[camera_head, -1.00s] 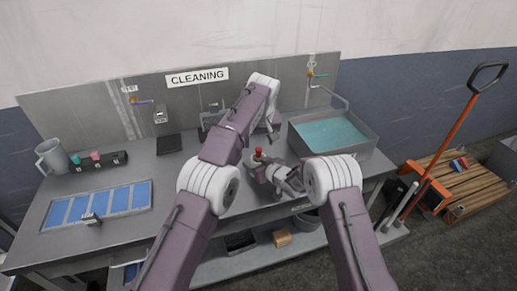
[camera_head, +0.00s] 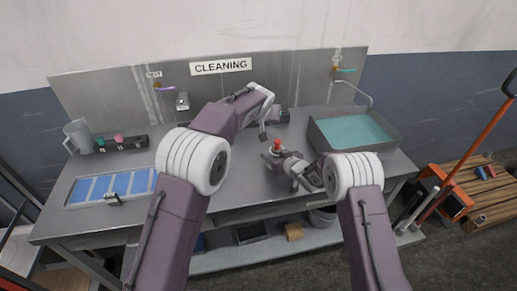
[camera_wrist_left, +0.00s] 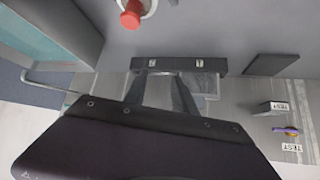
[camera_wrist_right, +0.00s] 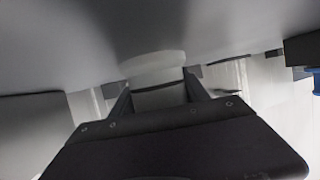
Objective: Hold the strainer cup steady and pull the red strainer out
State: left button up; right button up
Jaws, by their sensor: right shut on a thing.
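The strainer cup (camera_wrist_right: 153,68) is pale and sits between the fingers of my right gripper (camera_wrist_right: 158,95), which is shut on it. In the head view the right gripper (camera_head: 290,168) is low over the bench, and its fingers partly hide the cup. The red strainer (camera_head: 277,146) shows its red knob on top of the cup. In the left wrist view the red knob (camera_wrist_left: 131,15) is at the top edge, with the cup's pale rim (camera_wrist_left: 150,7) around it. My left gripper (camera_wrist_left: 160,88) is open and empty, apart from the strainer. In the head view it (camera_head: 264,133) hangs behind the cup.
A sink of teal water (camera_head: 355,132) is right of the cup. A tray with blue panels (camera_head: 110,186), a grey jug (camera_head: 76,135) and a dark rack (camera_head: 120,143) stand on the left. The bench (camera_head: 190,205) is clear left of the cup.

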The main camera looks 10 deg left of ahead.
aim_at(277, 143)
pick_arm(q)
jog(key=s+f+m+t+h, duration=0.2)
jog(key=s+m+t+h, duration=0.3)
jog(key=s, duration=1)
jog(key=shift+g+h, duration=0.5)
jog(key=shift+g, duration=0.1)
jog(key=x, duration=1.1)
jog(key=shift+w+a+f, duration=0.2)
jog(key=shift+w+f, duration=0.1)
jog(key=shift+w, duration=0.15)
grip_shut()
